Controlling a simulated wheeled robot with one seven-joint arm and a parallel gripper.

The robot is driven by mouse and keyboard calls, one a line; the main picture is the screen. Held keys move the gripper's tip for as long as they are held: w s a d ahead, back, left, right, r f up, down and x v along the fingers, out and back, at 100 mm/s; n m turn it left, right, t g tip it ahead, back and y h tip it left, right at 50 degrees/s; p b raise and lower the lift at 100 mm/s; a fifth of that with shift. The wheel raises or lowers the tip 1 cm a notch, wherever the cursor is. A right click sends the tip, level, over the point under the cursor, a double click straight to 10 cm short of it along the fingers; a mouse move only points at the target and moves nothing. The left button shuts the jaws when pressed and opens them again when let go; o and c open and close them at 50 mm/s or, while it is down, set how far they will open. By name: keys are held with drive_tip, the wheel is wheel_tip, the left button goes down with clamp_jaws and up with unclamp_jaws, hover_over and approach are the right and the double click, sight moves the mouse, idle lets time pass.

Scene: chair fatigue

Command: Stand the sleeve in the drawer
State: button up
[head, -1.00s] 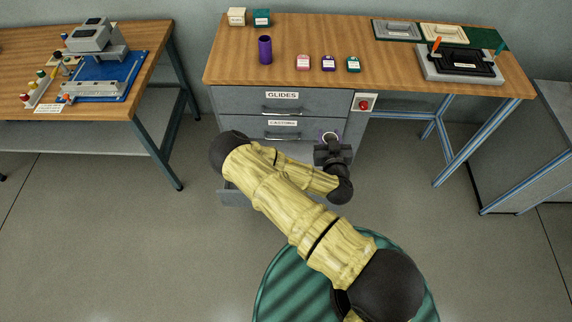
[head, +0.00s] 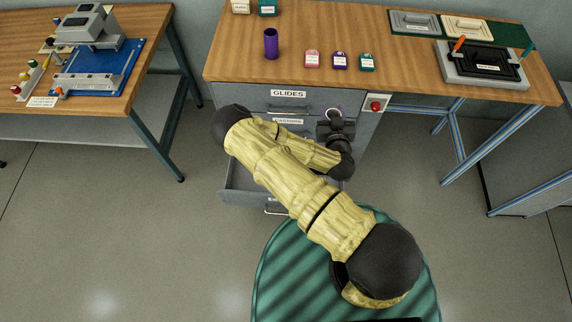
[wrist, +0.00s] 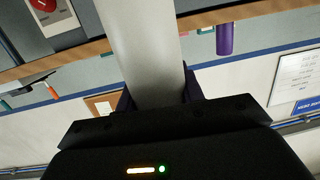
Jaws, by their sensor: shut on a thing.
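My gripper (head: 335,122) is shut on a pale grey tube, the sleeve (head: 334,111). Its round open end shows above the jaws in the head view. In the wrist view the sleeve (wrist: 148,45) stretches away from between the jaws (wrist: 158,98). The lowest drawer (head: 238,194) of the grey cabinet is pulled out. My arm covers much of its inside, so its contents are hidden. The gripper is at the cabinet's right front, up and right of the visible part of the drawer.
Two upper drawers, one labelled GLIDES (head: 288,94), look shut. On the wooden bench (head: 400,62) stand a purple cylinder (head: 271,44) and three small labelled blocks. A red button (head: 375,106) is right of the drawers. Open floor lies left of the drawer.

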drive_tip(key=shift+s, duration=0.2)
drive_tip(key=shift+f, duration=0.25)
drive_tip(key=w+a+f+n+g+y+b, duration=0.1)
drive_tip(key=a+f+n+y+b, duration=0.15)
drive_tip(key=a+f+b, duration=0.45)
drive_tip(key=w+a+f+n+y+b, duration=0.1)
drive_tip(key=a+f+n+y+b, duration=0.2)
drive_tip(key=f+b, duration=0.45)
drive_tip(key=w+a+f+n+g+y+b, duration=0.1)
drive_tip(key=w+a+f+y+b, duration=0.2)
drive_tip(key=a+f, duration=0.45)
drive_tip(key=s+a+f+n+g+y+b, duration=0.4)
drive_tip(key=a+f+n+g+y+b, duration=0.3)
drive_tip(key=b, duration=1.8)
drive_tip(key=a+f+n+g, duration=0.3)
drive_tip(key=a+f+g, duration=0.3)
drive_tip(key=a+f, duration=0.2)
drive_tip(key=shift+a+n+y, duration=0.35)
drive_tip(key=shift+a, duration=0.25)
wheel_tip(320, 180, down, 6)
drive_tip(key=b, duration=0.2)
drive_tip(key=shift+b, duration=0.3)
